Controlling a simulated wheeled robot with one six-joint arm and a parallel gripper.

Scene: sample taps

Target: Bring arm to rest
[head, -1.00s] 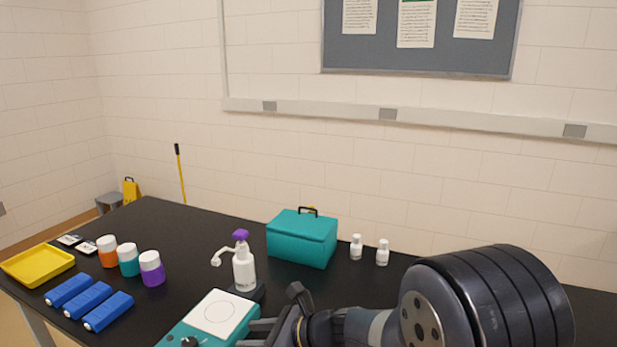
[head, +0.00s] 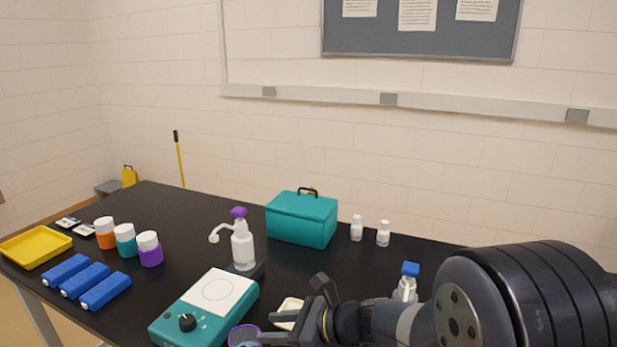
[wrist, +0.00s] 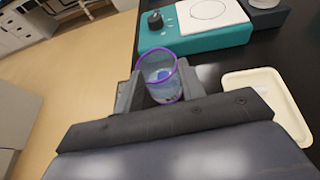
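In the wrist view my gripper (wrist: 160,92) has a finger on each side of the picture of a clear cup with a purple rim (wrist: 161,76). Something blue shows inside the cup, and its lower part is partly hidden. The cup also shows in the head view (head: 243,336), left of the fingers, beside the teal device with a white top plate (head: 205,307). My arm extends in from the lower right.
A white pump bottle with purple top (head: 242,245), a teal box (head: 302,219), and a blue-capped bottle (head: 406,287) stand on the black table (head: 180,215). A pale shallow dish (wrist: 262,92) lies right of the cup. Jars, blue blocks and a yellow tray (head: 35,248) are left.

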